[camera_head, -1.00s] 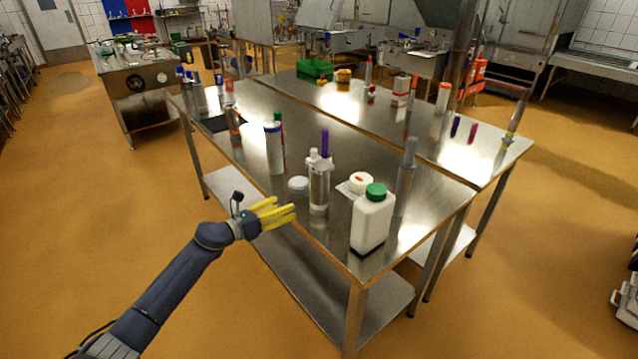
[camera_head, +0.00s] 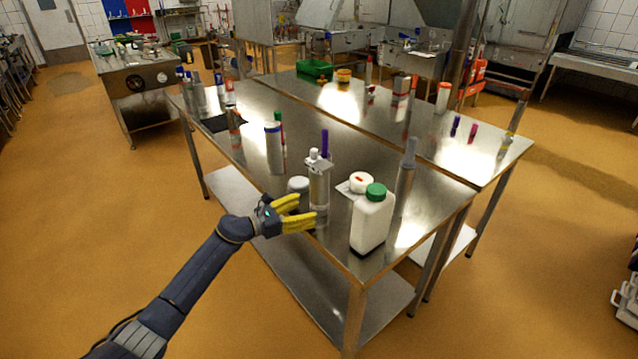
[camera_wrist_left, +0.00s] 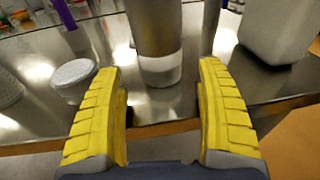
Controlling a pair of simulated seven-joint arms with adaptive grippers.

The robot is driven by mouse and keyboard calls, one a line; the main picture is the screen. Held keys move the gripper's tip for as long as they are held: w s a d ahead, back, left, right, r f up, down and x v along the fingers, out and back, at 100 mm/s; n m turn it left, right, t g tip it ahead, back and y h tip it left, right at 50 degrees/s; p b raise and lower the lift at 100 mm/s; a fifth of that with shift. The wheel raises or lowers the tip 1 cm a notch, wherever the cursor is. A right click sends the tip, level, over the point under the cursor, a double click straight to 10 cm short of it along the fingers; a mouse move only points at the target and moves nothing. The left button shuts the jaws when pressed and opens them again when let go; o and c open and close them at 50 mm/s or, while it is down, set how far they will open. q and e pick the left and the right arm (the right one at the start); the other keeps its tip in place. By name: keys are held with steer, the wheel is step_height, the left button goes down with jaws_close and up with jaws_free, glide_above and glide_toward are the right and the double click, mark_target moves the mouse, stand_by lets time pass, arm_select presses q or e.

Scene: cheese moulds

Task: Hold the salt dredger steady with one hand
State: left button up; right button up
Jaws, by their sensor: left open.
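A grey upright cylinder (camera_head: 319,188) with white fittings on top stands near the front edge of the steel table; I cannot tell for sure that it is the salt dredger. It also shows in the left wrist view (camera_wrist_left: 156,38), where its top is cut off. My left gripper (camera_head: 305,207) is at the table's front edge, just short of this cylinder. Its yellow fingers are open and empty. In the left wrist view they (camera_wrist_left: 160,72) point at the cylinder, which stands beyond the gap between them. My right gripper is not in view.
A white bottle with a green cap (camera_head: 372,222) stands right of the cylinder. A round white-lidded tub (camera_head: 297,184) stands on its left. A white tub with a red mark (camera_head: 361,182) is behind. The steel table's front edge (camera_wrist_left: 150,130) runs below my fingers.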

mark_target(316, 206)
arm_select(q)
steer(key=shift+x, duration=2.3)
steer(key=shift+c, duration=0.3)
steer(key=c, duration=0.8)
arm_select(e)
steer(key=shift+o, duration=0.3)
